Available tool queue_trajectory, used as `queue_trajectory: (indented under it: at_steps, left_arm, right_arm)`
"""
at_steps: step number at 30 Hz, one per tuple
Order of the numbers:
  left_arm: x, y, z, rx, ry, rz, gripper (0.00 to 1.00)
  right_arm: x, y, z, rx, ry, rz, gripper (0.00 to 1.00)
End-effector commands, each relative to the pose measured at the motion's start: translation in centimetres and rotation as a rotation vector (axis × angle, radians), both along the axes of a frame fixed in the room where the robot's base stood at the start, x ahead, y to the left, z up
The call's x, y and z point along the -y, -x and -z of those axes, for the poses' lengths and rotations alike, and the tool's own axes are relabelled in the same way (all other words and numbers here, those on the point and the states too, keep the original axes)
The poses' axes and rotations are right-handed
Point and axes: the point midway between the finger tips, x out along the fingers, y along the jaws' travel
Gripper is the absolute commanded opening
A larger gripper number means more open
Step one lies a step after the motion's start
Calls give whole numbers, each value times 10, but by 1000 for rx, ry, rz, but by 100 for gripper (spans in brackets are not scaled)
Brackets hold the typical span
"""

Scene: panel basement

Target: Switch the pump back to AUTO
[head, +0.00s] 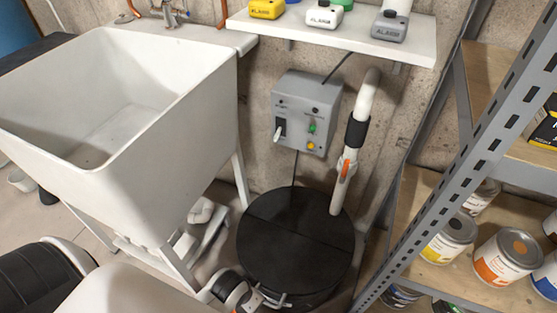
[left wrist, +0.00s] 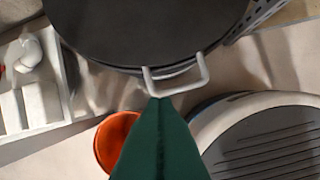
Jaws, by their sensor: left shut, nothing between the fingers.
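The grey pump control box (head: 307,110) is fixed to the wall in the head view. Its left side has a black switch plate with a pale lever (head: 278,133); I cannot read its position label. A green lamp (head: 312,128) and a yellow button (head: 310,146) are on its right side. A round black pit lid (head: 295,235) lies below, with a white pipe (head: 350,150) rising beside it. My left gripper (head: 262,297) is low at the lid's near edge, well below the box. In the left wrist view its dark green fingers (left wrist: 160,100) are shut and empty, at the lid's white handle (left wrist: 177,80).
A white utility sink (head: 150,110) stands left of the box. A shelf (head: 330,32) with alarm units hangs above it. A metal rack (head: 455,150) with paint cans stands on the right. An orange bowl-like object (left wrist: 115,140) is left of the fingers in the left wrist view.

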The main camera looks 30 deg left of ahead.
Motion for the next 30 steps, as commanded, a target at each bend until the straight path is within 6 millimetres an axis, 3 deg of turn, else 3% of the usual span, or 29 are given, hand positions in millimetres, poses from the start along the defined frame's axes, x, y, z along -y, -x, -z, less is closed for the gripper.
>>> queue_trajectory:
  at_steps: [1,5,12,18,24,30]
  left_arm:
    - [-3,-9,3,35,-11,13,0]
    - [-14,-35,-17,152,-72,83,0]
    - [-61,-139,-61,569,-459,423,0]
    - [-83,-200,-90,798,-825,684,0]
    - [-93,-243,-117,967,-1210,925,0]
    - [-92,-266,-135,1086,-1557,1111,0]
  right_arm:
    - [-1,-6,0,31,-5,0,61]
    - [-4,-20,-30,124,-21,-2,61]
    - [-21,-65,-107,485,-95,-23,61]
    - [-34,-95,-155,737,-152,-38,61]
    - [-45,-116,-199,970,-210,-51,61]
    - [-52,-126,-238,1166,-259,-60,61]
